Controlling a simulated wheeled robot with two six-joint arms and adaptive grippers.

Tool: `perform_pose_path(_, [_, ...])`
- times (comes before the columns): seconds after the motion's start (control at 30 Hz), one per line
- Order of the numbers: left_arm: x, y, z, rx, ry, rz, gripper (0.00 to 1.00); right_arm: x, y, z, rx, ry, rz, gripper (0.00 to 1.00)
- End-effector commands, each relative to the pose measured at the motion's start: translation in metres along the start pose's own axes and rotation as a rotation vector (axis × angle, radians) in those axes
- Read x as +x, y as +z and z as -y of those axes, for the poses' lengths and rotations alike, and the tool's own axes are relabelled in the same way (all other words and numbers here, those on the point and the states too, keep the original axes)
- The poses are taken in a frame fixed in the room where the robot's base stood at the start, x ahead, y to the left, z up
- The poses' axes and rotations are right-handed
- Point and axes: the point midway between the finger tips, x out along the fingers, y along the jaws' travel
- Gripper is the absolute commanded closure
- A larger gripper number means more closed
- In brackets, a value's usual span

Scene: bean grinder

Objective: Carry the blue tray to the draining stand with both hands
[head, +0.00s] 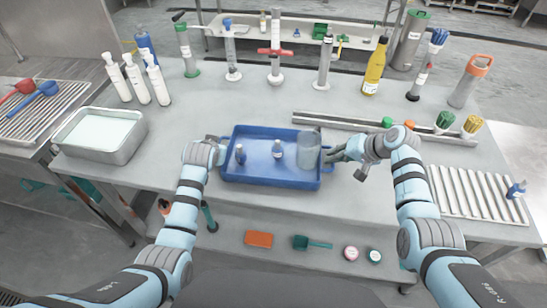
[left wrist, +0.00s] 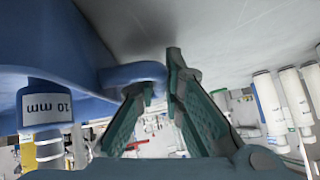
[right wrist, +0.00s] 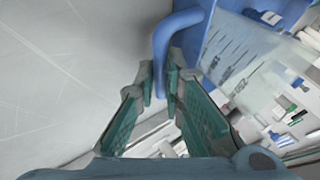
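The blue tray (head: 275,182) lies flat on the grey table's front middle. My left gripper (head: 224,148) is at the tray's left end. In the left wrist view its open fingers (left wrist: 160,75) are at the blue handle (left wrist: 130,74). My right gripper (head: 342,158) is at the right end. In the right wrist view the handle (right wrist: 160,55) reaches between its spread fingertips (right wrist: 162,82). A ribbed rack (head: 470,190), seemingly the draining stand, is at the right.
A white-filled metal basin (head: 100,132) and white bottles (head: 135,78) stand left. A long slotted rail (head: 350,122) with brushes lies behind my right gripper. A small blue bottle (head: 516,190) sits on the ribbed rack.

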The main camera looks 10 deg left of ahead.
Motion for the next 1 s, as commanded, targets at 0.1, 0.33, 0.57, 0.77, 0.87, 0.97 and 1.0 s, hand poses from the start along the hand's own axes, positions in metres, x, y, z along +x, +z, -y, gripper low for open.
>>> perform_pose_path(0.1, [0.0, 0.0, 0.0, 0.0, 0.0, 0.001, 1.0, 0.0, 0.0, 0.0, 0.001, 0.0, 0.0, 1.0])
perform_pose_path(0.33, [0.0, 0.001, 0.0, 0.001, 0.001, 0.001, 1.0, 0.0, 0.0, 0.0, 0.001, 0.0, 0.0, 1.0])
perform_pose_path(0.57, [-0.009, -0.008, 0.002, 0.001, 0.0, 0.0, 1.0, -0.01, -0.004, 0.007, 0.001, -0.001, -0.002, 1.0])
perform_pose_path(0.77, [-0.031, -0.031, 0.008, 0.001, 0.0, 0.0, 1.0, -0.034, -0.015, 0.025, 0.001, -0.001, -0.002, 1.0])
perform_pose_path(0.87, [-0.037, -0.037, 0.01, 0.001, 0.0, 0.0, 1.0, -0.042, -0.018, 0.03, 0.001, -0.001, -0.003, 1.0])
perform_pose_path(0.97, [-0.037, -0.037, 0.01, 0.001, 0.001, 0.0, 1.0, -0.042, -0.018, 0.03, 0.001, -0.001, -0.003, 1.0])
perform_pose_path(1.0, [-0.036, -0.036, 0.01, 0.001, 0.001, 0.0, 1.0, -0.041, -0.018, 0.029, 0.001, -0.001, -0.003, 1.0])
